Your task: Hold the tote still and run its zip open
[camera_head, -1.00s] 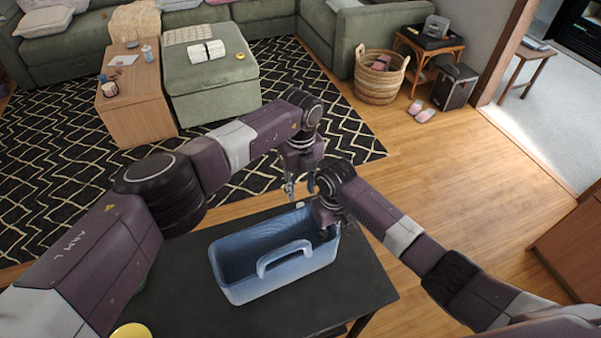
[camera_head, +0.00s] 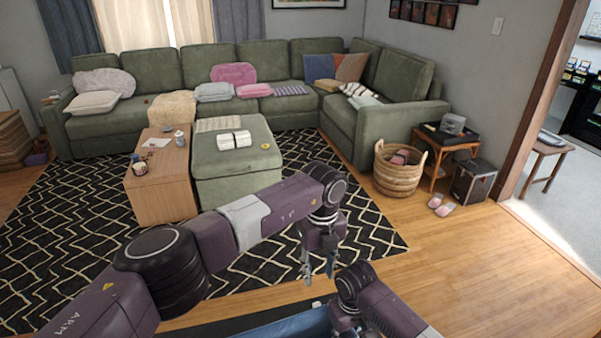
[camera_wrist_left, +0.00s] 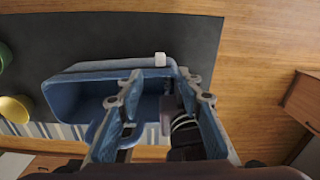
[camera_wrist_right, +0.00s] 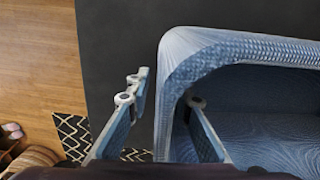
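The blue tote (camera_wrist_left: 78,100) stands on a dark table. Only its rim (camera_head: 290,325) shows at the bottom of the head view. A small white tab (camera_wrist_left: 160,58) sits on its rim and also shows in the head view (camera_head: 316,304). My left gripper (camera_head: 318,272) is open and empty above the tote; in the left wrist view (camera_wrist_left: 162,88) the tab shows beyond its fingertips. My right gripper (camera_wrist_right: 167,92) is open at a tote corner, one finger outside the wall and one inside. A dark gap shows between the outer finger and the wall. The zip line cannot be made out.
The dark table top (camera_wrist_left: 190,35) is bare beside the tote. A yellow round item (camera_wrist_left: 15,108) and a green one (camera_wrist_left: 3,58) stand at the left wrist view's left edge. Beyond are a wicker basket (camera_head: 398,175), a green ottoman (camera_head: 235,165) and open wood floor (camera_head: 490,270).

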